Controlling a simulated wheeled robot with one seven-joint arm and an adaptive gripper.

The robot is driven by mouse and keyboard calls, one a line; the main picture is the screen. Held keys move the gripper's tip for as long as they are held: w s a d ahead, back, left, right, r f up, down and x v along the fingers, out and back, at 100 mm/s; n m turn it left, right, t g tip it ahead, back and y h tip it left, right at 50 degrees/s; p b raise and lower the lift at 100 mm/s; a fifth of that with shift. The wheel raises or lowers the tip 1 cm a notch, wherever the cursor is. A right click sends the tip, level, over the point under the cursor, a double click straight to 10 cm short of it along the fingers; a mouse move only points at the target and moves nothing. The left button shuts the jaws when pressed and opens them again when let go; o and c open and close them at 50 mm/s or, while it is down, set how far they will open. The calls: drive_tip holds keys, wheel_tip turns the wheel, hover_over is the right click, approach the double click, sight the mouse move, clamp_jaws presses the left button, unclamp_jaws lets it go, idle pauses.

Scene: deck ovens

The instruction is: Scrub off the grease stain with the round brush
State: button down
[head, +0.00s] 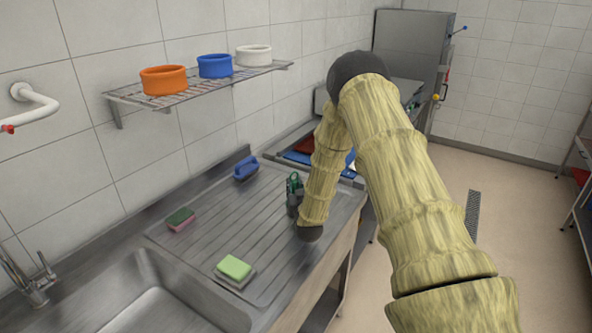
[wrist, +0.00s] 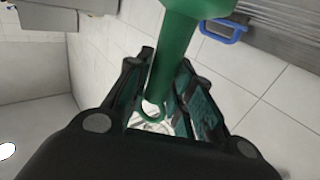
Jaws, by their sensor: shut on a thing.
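My gripper (head: 294,198) is low over the right part of the ridged steel drainboard (head: 205,235). It is shut on a green tool, which I take to be the round brush (head: 293,180). In the wrist view the green handle (wrist: 178,45) stands between the black fingers (wrist: 167,75), with a loop at its end. The brush's bristles are hidden, and I cannot tell whether it touches the drainboard. I cannot make out a grease stain in either view.
A blue brush (head: 246,168), a green-and-pink sponge (head: 181,219) and a light green sponge (head: 234,267) lie on the drainboard. The sink basin (head: 150,295) is at the lower left. A wire shelf (head: 205,90) above holds orange, blue and white bowls.

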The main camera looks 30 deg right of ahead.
drive_tip(key=shift+w+a+r, duration=0.2)
drive_tip(key=shift+r, duration=0.35)
drive_tip(key=shift+w+a+r, duration=0.15)
drive_tip(key=shift+a+r, duration=0.05)
drive_tip(key=shift+r, duration=0.3)
drive_tip(key=shift+a+r+p, duration=0.2)
drive_tip(key=shift+r, duration=0.3)
drive_tip(key=shift+a+r+p, duration=0.2)
drive_tip(key=shift+r, duration=0.25)
drive_tip(key=shift+w+d+r+p, duration=0.15)
drive_tip(key=shift+r+p, duration=0.3)
drive_tip(key=shift+r, duration=0.5)
drive_tip(key=shift+s+r, duration=0.2)
drive_tip(key=shift+r, duration=0.75)
drive_tip(key=shift+f, duration=0.1)
